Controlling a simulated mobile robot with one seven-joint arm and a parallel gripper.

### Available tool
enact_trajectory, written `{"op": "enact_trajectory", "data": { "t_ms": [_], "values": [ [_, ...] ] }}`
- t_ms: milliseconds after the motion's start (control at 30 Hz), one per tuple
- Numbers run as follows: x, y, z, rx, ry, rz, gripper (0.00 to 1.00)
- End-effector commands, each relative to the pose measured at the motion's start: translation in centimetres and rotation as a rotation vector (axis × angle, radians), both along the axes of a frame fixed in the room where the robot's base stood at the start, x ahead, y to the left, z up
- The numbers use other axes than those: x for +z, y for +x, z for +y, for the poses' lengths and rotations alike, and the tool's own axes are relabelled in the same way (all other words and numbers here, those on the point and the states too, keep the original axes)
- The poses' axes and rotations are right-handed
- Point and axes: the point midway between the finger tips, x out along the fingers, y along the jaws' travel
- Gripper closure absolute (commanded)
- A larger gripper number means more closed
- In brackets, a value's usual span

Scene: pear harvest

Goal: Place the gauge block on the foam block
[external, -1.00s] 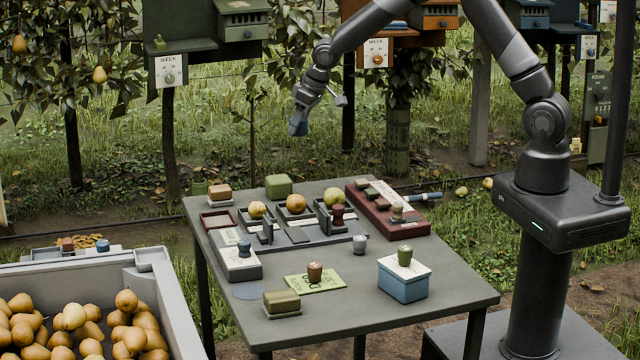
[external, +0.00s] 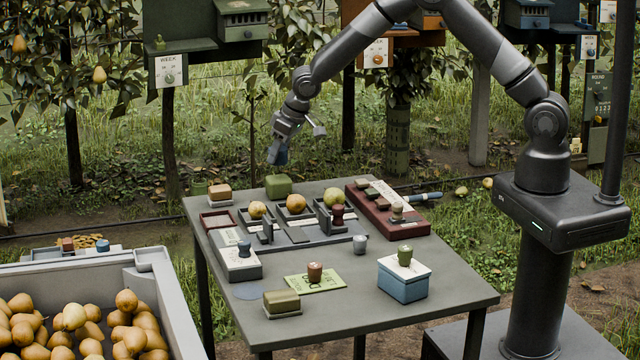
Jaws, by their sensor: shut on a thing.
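My gripper (external: 280,146) is in the air above the back left part of the table. It is shut on a small blue-grey piece (external: 277,155), which I take for the gauge block; it is small and partly covered by the fingers. A plain green block (external: 278,187), which looks like the foam block, lies at the back edge of the table. It is below the gripper, with a clear gap between it and the held piece. Its top is bare.
A dark tray with pears (external: 296,203) is just in front of the green block. A tan block (external: 220,192) is left of it, and a dark red case (external: 388,212) with stamps is to the right. A blue box (external: 404,283) stands at the front right.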

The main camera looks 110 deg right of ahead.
Motion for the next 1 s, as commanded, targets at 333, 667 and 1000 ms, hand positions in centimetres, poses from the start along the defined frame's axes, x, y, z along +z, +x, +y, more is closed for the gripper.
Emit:
{"op": "enact_trajectory", "data": {
  "t_ms": [333,667,1000],
  "values": [
    [-4.0,0.0,0.0,0.000,0.001,0.001,0.79],
    [-4.3,0.0,0.0,0.000,0.001,0.001,0.79],
    [-4.3,0.0,0.0,0.000,0.000,0.000,0.33]
  ]
}}
